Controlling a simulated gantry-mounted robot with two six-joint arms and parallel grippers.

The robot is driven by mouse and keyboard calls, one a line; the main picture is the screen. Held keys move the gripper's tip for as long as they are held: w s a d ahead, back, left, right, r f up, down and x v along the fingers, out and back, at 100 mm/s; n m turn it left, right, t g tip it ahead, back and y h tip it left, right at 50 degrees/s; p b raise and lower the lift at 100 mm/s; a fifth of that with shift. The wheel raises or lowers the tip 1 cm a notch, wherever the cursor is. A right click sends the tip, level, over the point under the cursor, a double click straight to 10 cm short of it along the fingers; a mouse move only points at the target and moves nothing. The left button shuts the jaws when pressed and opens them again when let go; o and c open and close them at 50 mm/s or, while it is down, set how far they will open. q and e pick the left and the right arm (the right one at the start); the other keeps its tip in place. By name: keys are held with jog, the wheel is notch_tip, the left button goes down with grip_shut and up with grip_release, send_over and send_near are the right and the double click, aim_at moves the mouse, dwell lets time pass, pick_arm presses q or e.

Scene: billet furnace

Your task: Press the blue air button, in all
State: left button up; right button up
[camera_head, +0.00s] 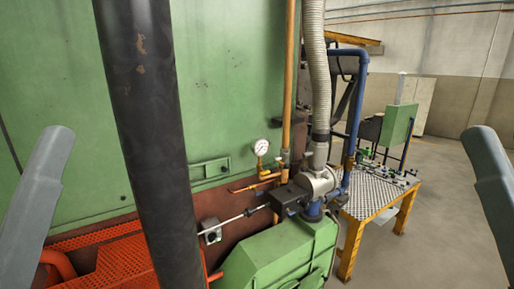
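I cannot make out a blue air button anywhere in the head view. A green box (397,127) stands on legs at the right, beyond the metal table; no buttons can be made out on the side I see. Grey links of my own arms show at the left and right edges of the picture. Neither gripper is in view, so I cannot see whether they are open or shut.
A dark vertical column (150,140) blocks part of the green furnace wall (230,80). A pressure gauge (261,147), a blue pipe (358,100) and a green blower housing (275,255) are near the centre. A yellow-legged table (375,203) stands right; floor beyond is clear.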

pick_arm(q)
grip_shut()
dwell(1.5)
